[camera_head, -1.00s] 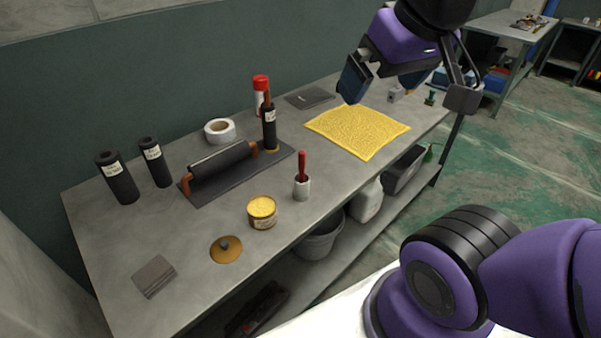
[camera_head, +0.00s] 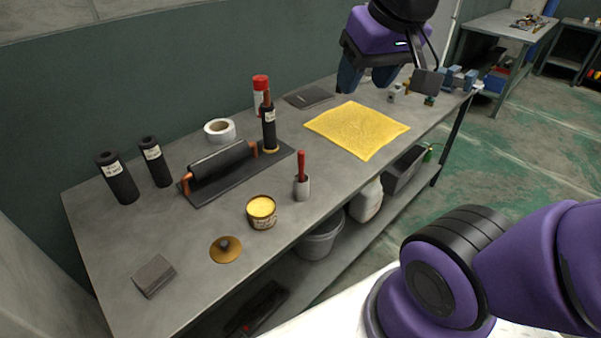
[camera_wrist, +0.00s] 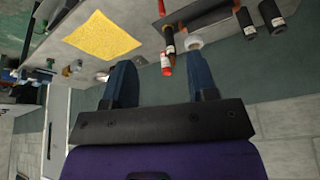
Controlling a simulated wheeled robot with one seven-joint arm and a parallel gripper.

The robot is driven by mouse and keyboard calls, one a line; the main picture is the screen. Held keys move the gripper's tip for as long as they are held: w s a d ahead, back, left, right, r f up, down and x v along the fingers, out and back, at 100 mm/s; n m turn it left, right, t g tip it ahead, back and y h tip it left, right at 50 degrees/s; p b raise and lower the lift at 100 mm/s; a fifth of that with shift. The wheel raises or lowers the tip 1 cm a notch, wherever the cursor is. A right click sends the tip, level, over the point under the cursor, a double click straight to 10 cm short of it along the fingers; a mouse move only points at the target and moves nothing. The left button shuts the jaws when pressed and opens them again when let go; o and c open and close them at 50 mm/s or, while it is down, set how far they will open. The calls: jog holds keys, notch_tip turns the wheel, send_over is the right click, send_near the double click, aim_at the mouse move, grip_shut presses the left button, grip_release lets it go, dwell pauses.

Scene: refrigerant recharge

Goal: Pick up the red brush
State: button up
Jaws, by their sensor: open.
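The red brush (camera_head: 302,164) stands upright with its bristle end down in a small light cup (camera_head: 302,189) near the bench's front edge. Only its red handle shows; the bristle end is hidden in the cup. My gripper (camera_head: 366,80) is open and empty, high above the far right part of the bench, well away from the brush. Its two blue fingers stand wide apart in the wrist view (camera_wrist: 163,78).
On the bench (camera_head: 105,252) are a yellow cloth (camera_head: 357,130), a dark bottle (camera_head: 269,128), a red-capped can (camera_head: 260,84), a pipe on a dark plate (camera_head: 218,164), a yellow tin (camera_head: 261,212) and black rolls (camera_head: 118,178). Bare bench surrounds the brush cup on the front side.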

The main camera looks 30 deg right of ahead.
jog(key=w+f+m+g, duration=0.25)
jog(key=w+f, duration=0.45)
jog(key=w, duration=0.5)
jog(key=m+g, duration=0.2)
send_over(302, 153)
jog(key=f, duration=1.2)
jog(key=shift+s+f, duration=0.2)
jog(key=shift+f, duration=0.05)
jog(key=shift+w+f+m, duration=0.15)
jog(key=shift+f+m, duration=0.1)
jog(key=shift+f, duration=0.45)
notch_tip(302, 153, down, 5)
jog(key=shift+r, duration=0.1)
jog(key=shift+w+d+f, duration=0.1)
jog(key=shift+w+f, duration=0.1)
jog(key=shift+f, duration=1.15)
jog(key=shift+w+f, duration=0.2)
jog(key=shift+f, duration=1.1)
jog(key=shift+c, duration=0.5)
grip_shut()
